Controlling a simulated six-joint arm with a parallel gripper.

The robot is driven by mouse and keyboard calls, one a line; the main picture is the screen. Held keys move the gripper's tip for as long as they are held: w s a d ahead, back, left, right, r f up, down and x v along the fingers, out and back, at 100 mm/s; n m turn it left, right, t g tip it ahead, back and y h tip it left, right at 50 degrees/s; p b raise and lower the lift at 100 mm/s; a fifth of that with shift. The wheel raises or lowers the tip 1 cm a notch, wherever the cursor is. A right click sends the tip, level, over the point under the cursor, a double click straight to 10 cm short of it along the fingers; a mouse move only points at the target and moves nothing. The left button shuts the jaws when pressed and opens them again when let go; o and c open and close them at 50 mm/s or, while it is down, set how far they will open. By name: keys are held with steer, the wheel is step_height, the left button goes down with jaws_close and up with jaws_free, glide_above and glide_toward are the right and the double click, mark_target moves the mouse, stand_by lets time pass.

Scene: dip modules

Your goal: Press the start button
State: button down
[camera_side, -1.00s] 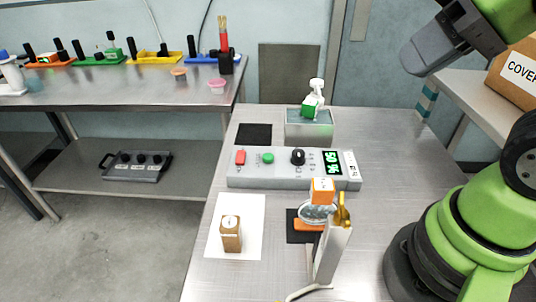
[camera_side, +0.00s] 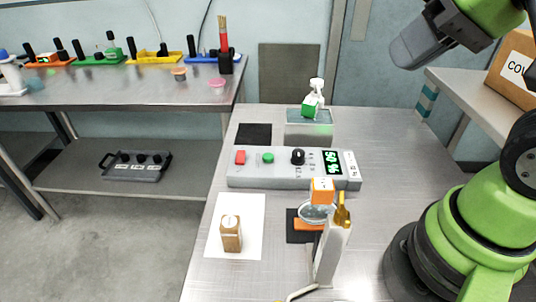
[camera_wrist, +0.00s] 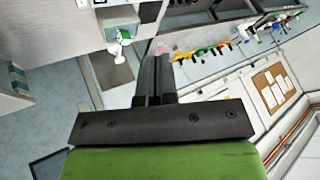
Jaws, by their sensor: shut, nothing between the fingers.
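The control box (camera_side: 245,180) lies on the metal table in the side view. On its top are a red button (camera_side: 240,157), a green button (camera_side: 268,158), a black knob (camera_side: 298,156) and a lit green number display (camera_side: 333,163). I cannot read which button is marked start. My gripper (camera_side: 403,57) is in the air at the upper right, well above and to the right of the box, touching nothing. In the wrist view my gripper (camera_wrist: 154,62) has its fingers together and empty.
A grey box (camera_side: 309,130) bearing a green-and-white bottle (camera_side: 314,97) stands behind the control box. In front are a brown block (camera_side: 231,236) on white paper (camera_side: 222,212), an orange block (camera_side: 322,190) over a glass dish, and a metal stand (camera_side: 328,262). A cardboard box (camera_side: 515,70) stands at the right.

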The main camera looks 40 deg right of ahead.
steer(key=w+d+f+m+h, duration=0.1)
steer(key=w+d+h, duration=0.15)
steer(key=w, duration=0.45)
steer(key=t+y, duration=0.1)
steer(key=y, duration=0.3)
glide_above(270, 154)
step_height(270, 154, down, 15)
steer(key=shift+r+n, duration=0.15)
steer(key=shift+n, duration=0.15)
steer(key=shift+f, duration=4.4)
steer(key=shift+f, duration=0.4)
